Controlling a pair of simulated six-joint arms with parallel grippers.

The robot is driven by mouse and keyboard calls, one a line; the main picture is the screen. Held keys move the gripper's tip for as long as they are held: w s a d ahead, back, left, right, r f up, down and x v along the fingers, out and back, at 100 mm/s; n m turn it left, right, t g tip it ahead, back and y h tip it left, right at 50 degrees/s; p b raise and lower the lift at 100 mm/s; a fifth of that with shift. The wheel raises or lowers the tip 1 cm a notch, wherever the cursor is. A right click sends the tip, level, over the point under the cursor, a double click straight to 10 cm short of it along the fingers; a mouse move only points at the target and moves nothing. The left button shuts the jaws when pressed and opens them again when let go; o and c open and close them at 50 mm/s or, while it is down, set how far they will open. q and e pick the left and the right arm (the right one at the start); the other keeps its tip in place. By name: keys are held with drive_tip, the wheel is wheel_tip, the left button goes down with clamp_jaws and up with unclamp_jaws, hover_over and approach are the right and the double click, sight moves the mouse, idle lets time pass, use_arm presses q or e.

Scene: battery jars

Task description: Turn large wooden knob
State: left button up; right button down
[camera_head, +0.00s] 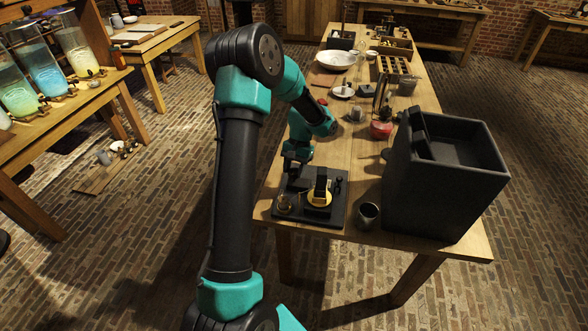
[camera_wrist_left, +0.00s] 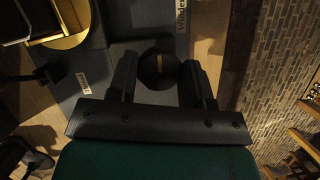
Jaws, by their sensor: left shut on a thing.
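A large round dark knob (camera_wrist_left: 158,70) with a yellow stripe across its top shows in the left wrist view, between the two fingers of my left gripper (camera_wrist_left: 158,84). The fingers are shut on it from both sides. In the head view my left gripper (camera_head: 293,178) reaches down at the back left of a black base plate (camera_head: 338,217) on the table; I cannot make out the knob clearly there. A yellow disc (camera_head: 319,197) with a dark upright part stands on the plate, right of the gripper. My right gripper is not in view.
A large black open box (camera_head: 440,190) stands at the table's right edge. A metal cup (camera_head: 368,214) stands between plate and box. A white bowl (camera_head: 337,60), red-based jar (camera_head: 381,129) and trays are farther back. Floor lies left of the table.

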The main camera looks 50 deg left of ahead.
use_arm(q)
drive_tip(key=m+y, duration=0.1)
drive_tip(key=m, duration=0.3)
drive_tip(key=shift+d+m+y, duration=0.1)
drive_tip(key=shift+m+y, duration=0.3)
drive_tip(key=m+y, duration=0.2)
drive_tip(key=m, duration=0.5)
drive_tip(key=m+t+y, duration=0.1)
drive_tip(key=m, duration=0.2)
drive_tip(key=shift+d+t, duration=0.1)
drive_tip(key=shift+t, duration=0.2)
drive_tip(key=m+t+y, duration=0.1)
drive_tip(key=m, duration=0.3)
drive_tip(key=shift+s+m, duration=0.15)
drive_tip(key=shift+m, duration=0.15)
drive_tip(key=m+t, duration=0.2)
drive_tip(key=m, duration=0.2)
drive_tip(key=m+t, duration=0.1)
drive_tip(key=m, duration=0.4)
drive_tip(key=shift+s+t, duration=0.15)
drive_tip(key=shift+t, duration=0.25)
drive_tip(key=m+t+h, duration=0.1)
drive_tip(key=m, duration=0.3)
drive_tip(key=shift+m+t+h, duration=0.5)
drive_tip(key=shift+m+h, duration=0.5)
drive_tip(key=shift+m, duration=1.4)
drive_tip(key=shift+m, duration=0.3)
